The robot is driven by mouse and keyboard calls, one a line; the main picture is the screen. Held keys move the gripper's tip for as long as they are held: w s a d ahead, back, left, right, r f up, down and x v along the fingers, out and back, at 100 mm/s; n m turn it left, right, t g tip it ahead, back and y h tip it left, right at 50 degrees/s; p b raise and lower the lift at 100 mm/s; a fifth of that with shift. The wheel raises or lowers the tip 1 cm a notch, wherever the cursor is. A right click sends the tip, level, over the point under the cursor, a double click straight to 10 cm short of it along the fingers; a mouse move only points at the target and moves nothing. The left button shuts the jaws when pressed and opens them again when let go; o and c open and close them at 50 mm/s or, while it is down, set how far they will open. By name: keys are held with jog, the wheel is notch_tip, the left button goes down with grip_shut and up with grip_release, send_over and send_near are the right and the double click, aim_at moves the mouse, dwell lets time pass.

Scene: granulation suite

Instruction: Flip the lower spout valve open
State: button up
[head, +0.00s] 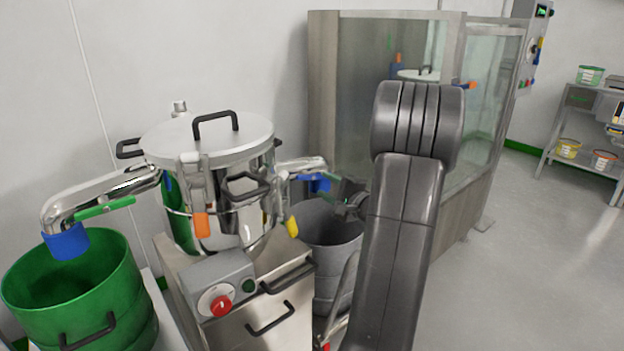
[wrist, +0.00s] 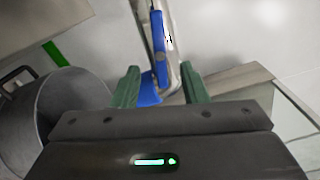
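A steel vessel (head: 222,205) with a domed lid has a spout on each side. The right spout (head: 300,166) carries a blue lever and a blue collar (head: 319,184). In the wrist view the blue lever (wrist: 159,48) lies along the spout, with the blue collar (wrist: 148,92) below it. My gripper (head: 345,196) is beside this spout's end. Its green fingers (wrist: 160,84) are apart, with the collar and the lever's lower end showing between them; contact cannot be told. The left spout (head: 100,192) has a green lever (head: 105,207) and a blue collar (head: 66,242).
A grey bin (head: 332,240) stands under the right spout and a green bin (head: 75,290) under the left one. A control box (head: 218,281) with a red knob sits before the vessel. A glass-panelled enclosure (head: 380,50) stands behind my arm. Open floor (head: 530,250) lies at right.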

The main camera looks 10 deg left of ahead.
aim_at(313, 178)
jog(key=x, duration=0.7)
jog(key=shift+a, duration=0.1)
jog(key=shift+f+b, duration=0.1)
jog(key=shift+b, duration=0.35)
grip_shut()
